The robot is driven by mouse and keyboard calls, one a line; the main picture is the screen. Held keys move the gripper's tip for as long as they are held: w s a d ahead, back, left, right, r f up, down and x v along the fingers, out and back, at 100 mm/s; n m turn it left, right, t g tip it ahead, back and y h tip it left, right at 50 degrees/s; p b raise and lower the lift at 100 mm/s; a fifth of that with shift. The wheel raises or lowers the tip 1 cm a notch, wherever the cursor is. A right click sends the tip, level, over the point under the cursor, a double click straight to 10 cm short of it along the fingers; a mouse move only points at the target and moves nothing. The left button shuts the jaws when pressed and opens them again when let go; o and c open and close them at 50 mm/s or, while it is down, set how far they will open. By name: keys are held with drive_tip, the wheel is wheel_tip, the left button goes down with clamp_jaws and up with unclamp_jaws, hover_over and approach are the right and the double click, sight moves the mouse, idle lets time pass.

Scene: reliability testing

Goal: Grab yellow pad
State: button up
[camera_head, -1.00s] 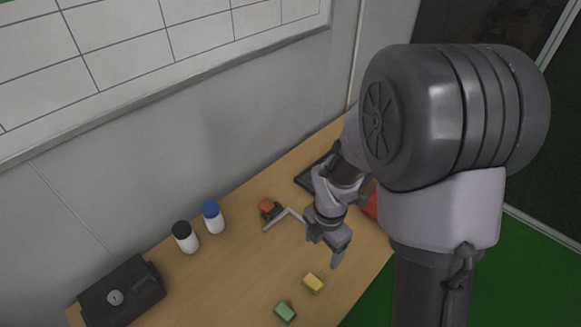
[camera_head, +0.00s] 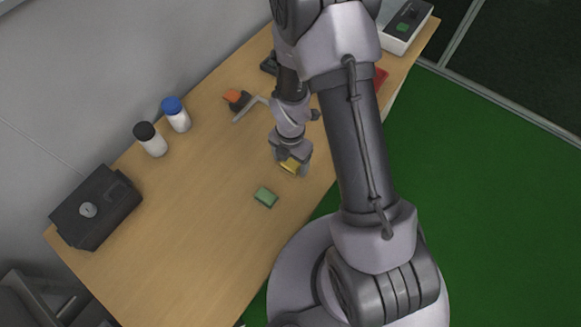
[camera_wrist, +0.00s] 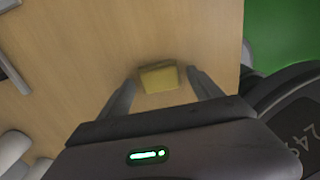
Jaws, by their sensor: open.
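The yellow pad (camera_head: 290,165) is a small block on the wooden table, partly hidden by my gripper in the head view. In the wrist view the yellow pad (camera_wrist: 159,77) lies ahead of my gripper (camera_wrist: 160,82), with one finger on either side near its ends. My gripper (camera_head: 291,168) is open and points down over the pad. Gaps show between the fingers and the pad in the wrist view; the exact height above the table is hard to tell.
A green pad (camera_head: 265,197) lies nearby on the table (camera_head: 190,230). Two white bottles, one black-capped (camera_head: 151,140) and one blue-capped (camera_head: 176,115), stand near the wall. A black box (camera_head: 96,207) is at left. An orange-and-black item (camera_head: 238,99) lies farther back.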

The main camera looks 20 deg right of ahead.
drive_tip(key=shift+r, duration=0.1)
drive_tip(key=shift+c, duration=0.2)
drive_tip(key=c, duration=1.4)
drive_tip(key=shift+r, duration=0.1)
